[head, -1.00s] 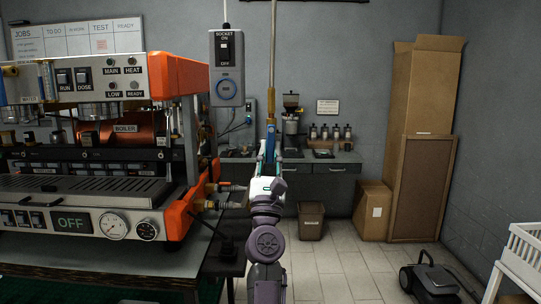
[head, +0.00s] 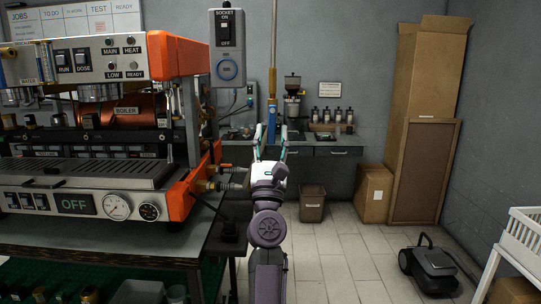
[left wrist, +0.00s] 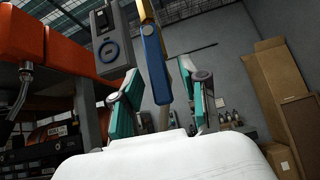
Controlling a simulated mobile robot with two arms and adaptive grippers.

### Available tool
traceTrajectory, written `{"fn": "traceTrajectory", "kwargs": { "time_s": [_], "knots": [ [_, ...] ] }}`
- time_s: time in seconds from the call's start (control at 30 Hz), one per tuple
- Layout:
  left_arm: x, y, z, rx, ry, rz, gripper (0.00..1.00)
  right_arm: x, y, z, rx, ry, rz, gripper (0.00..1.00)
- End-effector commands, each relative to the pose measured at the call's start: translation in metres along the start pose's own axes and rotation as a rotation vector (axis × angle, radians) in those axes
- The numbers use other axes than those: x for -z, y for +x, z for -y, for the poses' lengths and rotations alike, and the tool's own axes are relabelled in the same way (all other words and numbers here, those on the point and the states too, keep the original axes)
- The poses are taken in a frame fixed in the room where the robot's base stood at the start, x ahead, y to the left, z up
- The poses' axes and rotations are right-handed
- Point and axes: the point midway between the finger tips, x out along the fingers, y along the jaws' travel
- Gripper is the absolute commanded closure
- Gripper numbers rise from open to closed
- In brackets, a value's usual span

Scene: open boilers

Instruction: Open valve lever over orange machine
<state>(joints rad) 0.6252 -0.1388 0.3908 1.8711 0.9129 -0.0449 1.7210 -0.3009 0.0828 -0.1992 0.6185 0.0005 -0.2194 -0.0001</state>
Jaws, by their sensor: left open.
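The orange machine (head: 110,120) with silver panels fills the left of the head view. To its right hangs a thin vertical brass-coloured rod with a yellow section and a blue handle-like part (head: 271,108), which looks like the valve lever. My left gripper (head: 270,140) is open, pointing up at the blue part's lower end. I cannot tell whether it touches. My right gripper is not in view.
A grey socket box (head: 227,48) hangs left of the rod. A back counter (head: 325,158), a bin (head: 312,203) and cardboard boxes (head: 377,193) stand behind.

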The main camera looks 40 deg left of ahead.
Motion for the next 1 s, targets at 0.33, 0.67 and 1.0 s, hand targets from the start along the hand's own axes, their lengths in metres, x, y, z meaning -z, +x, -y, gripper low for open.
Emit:
{"fn": "traceTrajectory", "kwargs": {
  "time_s": [0.33, 0.67, 1.0],
  "knots": [
    [0.001, -0.072, 0.0, 0.005, 0.004, -0.002, 0.56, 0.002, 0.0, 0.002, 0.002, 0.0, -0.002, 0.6],
    [0.0, -0.108, 0.0, 0.002, -0.001, 0.001, 0.56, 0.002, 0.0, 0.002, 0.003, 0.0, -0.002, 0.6],
    [-0.001, -0.11, 0.0, 0.0, -0.002, 0.001, 0.56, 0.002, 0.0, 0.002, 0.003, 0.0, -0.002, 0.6]
  ]
}}
